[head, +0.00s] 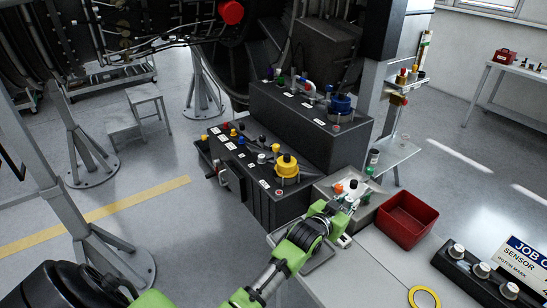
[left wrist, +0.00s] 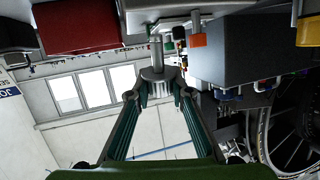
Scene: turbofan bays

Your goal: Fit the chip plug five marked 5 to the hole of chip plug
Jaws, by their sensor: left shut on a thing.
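My left gripper (head: 338,214) reaches in from the lower front over the bench, beside a grey block (head: 326,187) with small plugs on top. In the left wrist view its fingers (left wrist: 158,88) are closed on a grey metal plug (left wrist: 155,62), which has a wide round flange and a narrow stem pointing away from the palm. The number on it cannot be read. An orange plug (head: 338,188) stands on the block and also shows in the left wrist view (left wrist: 198,40). The chip plug hole cannot be made out. My right gripper is not in view.
A red bin (head: 405,219) stands right of the block. Black stepped boxes with caps and a yellow fitting (head: 287,166) stand behind left. A black rail with white knobs (head: 481,269), a yellow ring (head: 424,297) and a sign (head: 524,260) lie at the right.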

